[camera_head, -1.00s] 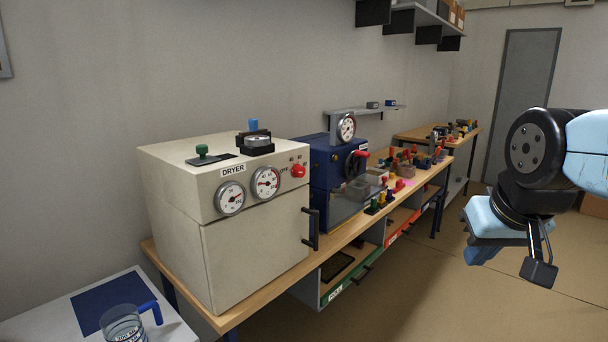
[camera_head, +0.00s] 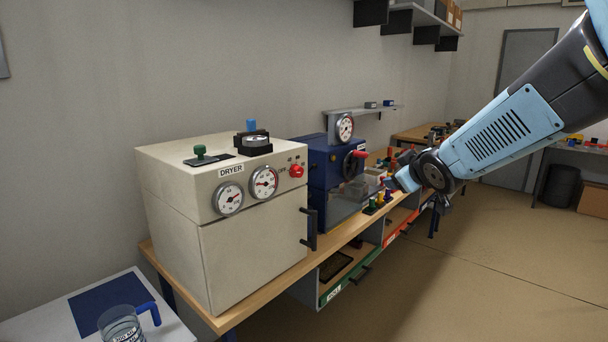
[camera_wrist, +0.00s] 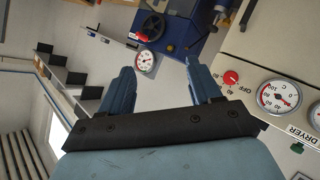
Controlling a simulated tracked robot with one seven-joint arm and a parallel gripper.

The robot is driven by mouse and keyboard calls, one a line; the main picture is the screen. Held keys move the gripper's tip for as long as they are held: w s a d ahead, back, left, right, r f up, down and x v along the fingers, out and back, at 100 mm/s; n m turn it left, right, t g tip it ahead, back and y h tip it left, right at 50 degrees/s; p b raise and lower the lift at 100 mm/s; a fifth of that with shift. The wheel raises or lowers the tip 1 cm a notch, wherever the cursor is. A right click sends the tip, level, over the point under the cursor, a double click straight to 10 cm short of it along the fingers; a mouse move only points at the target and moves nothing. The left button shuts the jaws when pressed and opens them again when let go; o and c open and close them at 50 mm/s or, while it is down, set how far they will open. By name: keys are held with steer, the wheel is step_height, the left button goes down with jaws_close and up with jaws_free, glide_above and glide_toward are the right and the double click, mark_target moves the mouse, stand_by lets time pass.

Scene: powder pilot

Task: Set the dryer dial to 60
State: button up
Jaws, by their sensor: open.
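The cream dryer (camera_head: 255,240) stands on the bench with its label and controls on the upper front. Its red dial (camera_head: 297,171) is at the upper right of that front, with small markings around it; I cannot tell its setting. The red dial (camera_wrist: 231,77) also shows at the right in the wrist view, with OFF and 40 legible beside it. My gripper (camera_wrist: 160,68) is open and empty, its blue fingers apart. In the head view my gripper (camera_head: 392,182) is right of the dryer, well away from the dial and partly hidden by my arm.
Two round gauges (camera_head: 229,198) (camera_head: 264,182) sit left of the dial. The floor in front of the bench is clear.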

steer(key=w+a+f+n+y, duration=0.2)
steer(key=w+a+n+y, duration=0.2)
steer(key=w+a+y, duration=0.15)
steer(key=n+g+y, duration=0.2)
steer(key=n+y, duration=0.4)
steer(key=y, duration=0.1)
glide_toward(300, 172)
steer(key=x, duration=0.9)
steer(key=shift+w+a+f, duration=0.1)
steer(key=shift+w, duration=0.05)
steer(key=c, duration=1)
